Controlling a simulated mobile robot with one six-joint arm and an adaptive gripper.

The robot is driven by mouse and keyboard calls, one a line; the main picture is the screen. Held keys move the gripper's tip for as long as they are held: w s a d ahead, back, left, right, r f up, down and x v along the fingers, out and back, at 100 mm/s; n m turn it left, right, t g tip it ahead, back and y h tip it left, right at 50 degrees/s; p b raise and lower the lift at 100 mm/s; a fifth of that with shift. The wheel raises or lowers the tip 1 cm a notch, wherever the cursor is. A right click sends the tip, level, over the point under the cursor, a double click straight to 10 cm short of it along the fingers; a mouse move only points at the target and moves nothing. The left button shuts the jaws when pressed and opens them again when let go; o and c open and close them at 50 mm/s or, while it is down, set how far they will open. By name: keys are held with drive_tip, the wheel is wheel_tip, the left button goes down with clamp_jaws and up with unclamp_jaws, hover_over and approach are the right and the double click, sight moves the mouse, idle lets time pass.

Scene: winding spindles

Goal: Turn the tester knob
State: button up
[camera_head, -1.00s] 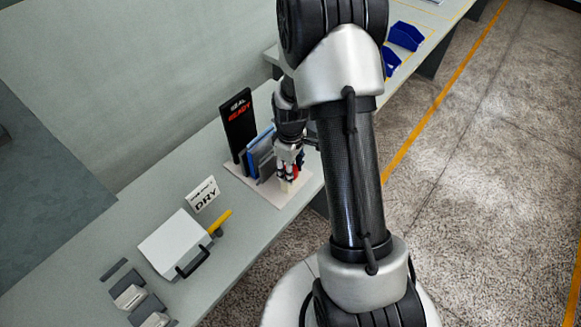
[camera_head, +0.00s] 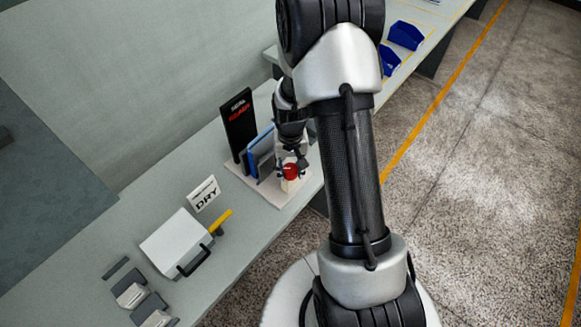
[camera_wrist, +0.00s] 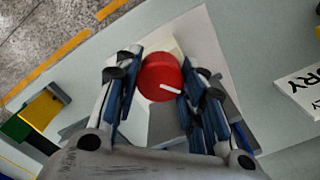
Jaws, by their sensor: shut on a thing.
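The tester knob (camera_wrist: 160,77) is a round red knob with a white pointer line. In the wrist view the pointer runs from the middle toward the lower right. In the head view the knob (camera_head: 291,171) sits on a small pale block on the tester's white base plate (camera_head: 279,200). My gripper (camera_wrist: 158,84) has one finger on each side of the knob and is shut on it. In the head view my gripper (camera_head: 291,166) comes down from above. A black tester panel (camera_head: 239,124) with red lettering stands behind; I cannot read the lettering surely.
A blue plate and grey parts (camera_head: 259,150) stand beside the panel on the base. Left of it are a DRY sign (camera_head: 204,195), a white box with a black handle (camera_head: 174,243) and a yellow lever (camera_head: 222,220). Blue bins (camera_head: 405,36) lie farther back.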

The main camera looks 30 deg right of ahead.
drive_tip(key=m, duration=1.2)
drive_tip(key=shift+m, duration=0.4)
drive_tip(key=m, duration=0.6)
drive_tip(key=shift+p, duration=0.35)
drive_tip(key=m, duration=0.6)
drive_tip(key=shift+m, duration=0.3)
drive_tip(key=o, duration=0.8)
